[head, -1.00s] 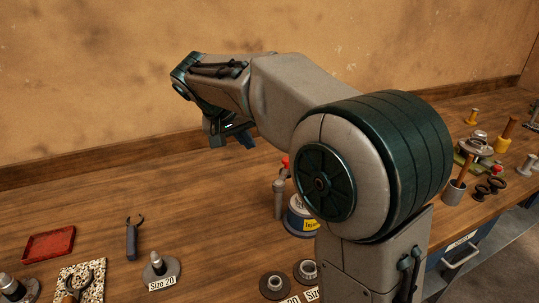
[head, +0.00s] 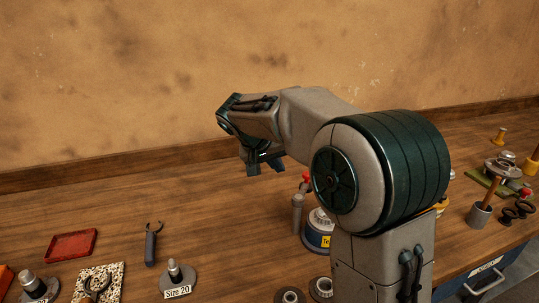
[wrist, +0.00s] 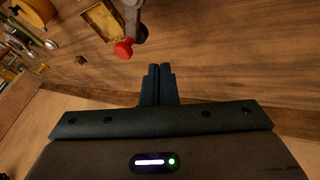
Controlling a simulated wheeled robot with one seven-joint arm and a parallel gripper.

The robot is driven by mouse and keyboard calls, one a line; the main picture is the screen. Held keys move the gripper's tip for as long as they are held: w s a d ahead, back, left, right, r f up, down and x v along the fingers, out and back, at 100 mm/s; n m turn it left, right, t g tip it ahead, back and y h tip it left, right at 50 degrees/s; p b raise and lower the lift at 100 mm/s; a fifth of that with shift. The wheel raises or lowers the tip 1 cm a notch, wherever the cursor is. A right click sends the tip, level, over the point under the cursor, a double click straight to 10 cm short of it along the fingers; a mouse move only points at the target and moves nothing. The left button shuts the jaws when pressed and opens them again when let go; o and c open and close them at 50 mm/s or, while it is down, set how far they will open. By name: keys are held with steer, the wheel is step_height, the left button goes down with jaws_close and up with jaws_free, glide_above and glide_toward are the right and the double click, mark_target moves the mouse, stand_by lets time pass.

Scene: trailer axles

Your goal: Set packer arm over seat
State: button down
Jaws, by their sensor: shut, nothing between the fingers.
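I take the knobbed piece to be the packer arm. My own arm hides much of the unit, and I cannot make out the seat. My gripper (head: 262,168) is above the bench, left of the red knob in the head view. In the wrist view my gripper (wrist: 160,70) has its fingers together and empty. The red knob (wrist: 124,48) shows ahead and left of the fingertips, apart from them.
A red tray (head: 70,244), a dark forked tool (head: 152,245) and a post on a "Size 20" base (head: 177,278) are at the left. Rings (head: 290,296) lie in front. Several parts crowd the right side. The bench behind the forked tool is clear.

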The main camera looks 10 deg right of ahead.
steer(key=d, duration=0.1)
steer(key=d+f, duration=0.1)
steer(key=d, duration=0.1)
steer(key=d+f, duration=0.1)
steer(key=d, duration=0.1)
steer(key=shift+w+f+p, duration=0.25)
steer(key=shift+p, duration=0.15)
